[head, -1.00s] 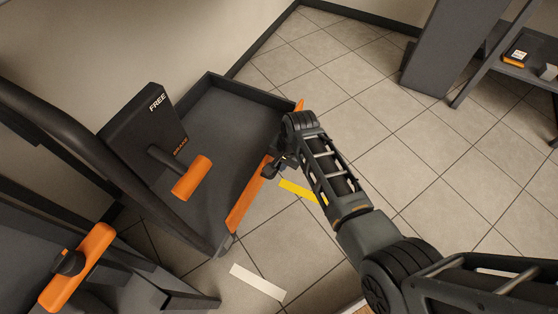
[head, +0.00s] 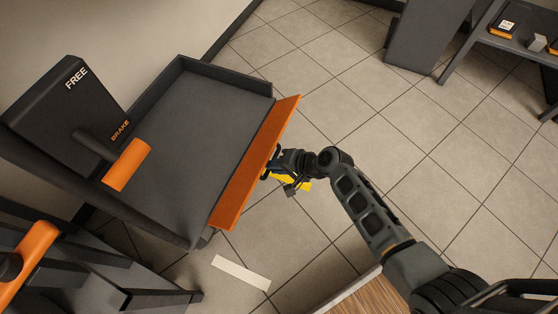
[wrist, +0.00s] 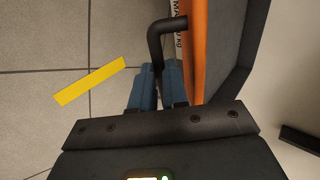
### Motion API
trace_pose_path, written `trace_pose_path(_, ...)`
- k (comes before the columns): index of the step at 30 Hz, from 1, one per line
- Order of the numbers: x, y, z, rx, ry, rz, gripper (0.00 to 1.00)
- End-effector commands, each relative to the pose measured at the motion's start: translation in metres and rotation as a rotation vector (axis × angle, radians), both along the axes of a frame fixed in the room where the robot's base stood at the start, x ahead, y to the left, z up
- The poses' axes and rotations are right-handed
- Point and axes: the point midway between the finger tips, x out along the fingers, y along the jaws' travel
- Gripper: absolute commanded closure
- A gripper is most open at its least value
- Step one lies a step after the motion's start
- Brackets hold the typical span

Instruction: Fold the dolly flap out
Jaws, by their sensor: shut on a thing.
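The dolly flap (head: 251,169) is a long orange panel along the right, open side of the dark grey dolly tray (head: 195,115). It leans outward from the tray, with its broad face showing. In the wrist view the flap (wrist: 197,50) is an orange strip right of the fingers. A black bent handle (wrist: 156,42) stands out from it. My gripper (wrist: 159,86) has its blue fingertips closed around this handle. In the head view my gripper (head: 273,164) is at the flap's outer side, near mid-length, and the handle is largely hidden there.
An orange-gripped lever (head: 127,165) stands out from a dark box (head: 62,100) marked FREE and BRAKE. A yellow strip (head: 301,184) and a white strip (head: 241,274) lie on the tiles. A shelf (head: 512,42) stands at the upper right. The tiled floor (head: 370,130) between is open.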

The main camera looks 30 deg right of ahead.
Motion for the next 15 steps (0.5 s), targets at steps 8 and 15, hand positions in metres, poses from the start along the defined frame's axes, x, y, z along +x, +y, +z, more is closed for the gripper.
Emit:
trace_pose_path(8, -0.008, -0.002, -0.029, -0.001, 0.007, -0.001, 1.0)
trace_pose_path(15, -0.011, -0.003, -0.042, -0.003, 0.01, -0.001, 1.0)
